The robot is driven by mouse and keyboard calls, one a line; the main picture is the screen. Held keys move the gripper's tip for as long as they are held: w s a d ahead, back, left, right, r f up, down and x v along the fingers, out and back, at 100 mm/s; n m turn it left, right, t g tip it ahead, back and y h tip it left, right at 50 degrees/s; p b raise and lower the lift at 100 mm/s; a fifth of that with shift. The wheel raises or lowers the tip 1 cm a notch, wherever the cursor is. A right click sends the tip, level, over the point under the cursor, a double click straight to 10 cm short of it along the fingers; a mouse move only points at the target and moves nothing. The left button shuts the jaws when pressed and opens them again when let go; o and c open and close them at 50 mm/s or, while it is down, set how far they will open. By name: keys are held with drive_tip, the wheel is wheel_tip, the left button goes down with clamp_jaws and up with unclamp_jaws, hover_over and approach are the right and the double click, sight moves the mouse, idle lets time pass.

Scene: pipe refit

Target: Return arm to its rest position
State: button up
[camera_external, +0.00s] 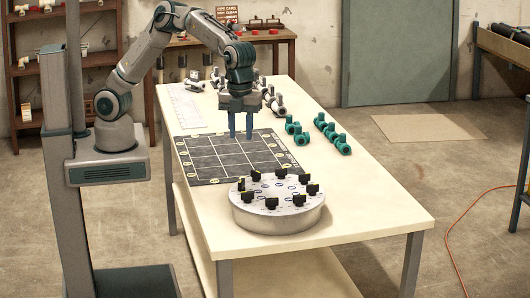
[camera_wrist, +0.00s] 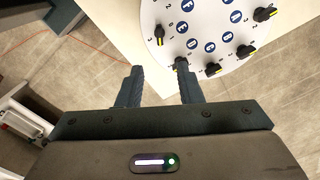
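My gripper (camera_external: 240,135) points down above the dark grid mat (camera_external: 205,160) on the table, on the far side of the round dial drum. In the wrist view my gripper (camera_wrist: 158,75) has its two blue-grey fingers apart, with nothing between them. My arm is raised and bent, reaching from my column at the left over the table. The white-topped round drum (camera_external: 275,222) stands near the front of the table and carries several black knobs. Its top with letters and knobs also shows in the wrist view (camera_wrist: 205,20).
Shelves (camera_external: 100,60) and a workbench (camera_external: 265,38) stand behind. An orange cable (camera_external: 450,235) crosses the floor.

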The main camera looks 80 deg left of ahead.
drive_tip(key=a+r+n+t, duration=0.15)
drive_tip(key=a+n, duration=0.25)
drive_tip(key=a, duration=0.5)
drive_tip(key=a+r+n+y, duration=0.1)
drive_tip(key=a+r+n, duration=0.15)
drive_tip(key=a, duration=0.55)
drive_tip(key=a+r+n, duration=0.1)
drive_tip(key=a+n, duration=0.4)
drive_tip(key=a, duration=0.4)
drive_tip(key=s+a+f+n, duration=0.1)
drive_tip(key=s+a+n, duration=0.5)
drive_tip(key=a, duration=0.3)
drive_tip(key=s+a+f+n+t+h, duration=0.1)
drive_tip(key=s+a+f+n, duration=0.1)
drive_tip(key=s+a+n, duration=0.4)
drive_tip(key=a, duration=0.3)
drive_tip(key=shift+a+n, duration=0.35)
drive_tip(key=shift+a, duration=0.05)
drive_tip(key=shift+f+t, duration=0.1)
drive_tip(key=shift+t, duration=0.15)
wheel_tip(320, 180, down, 8)
drive_tip(key=b, duration=0.7)
drive_tip(key=shift+w, duration=0.4)
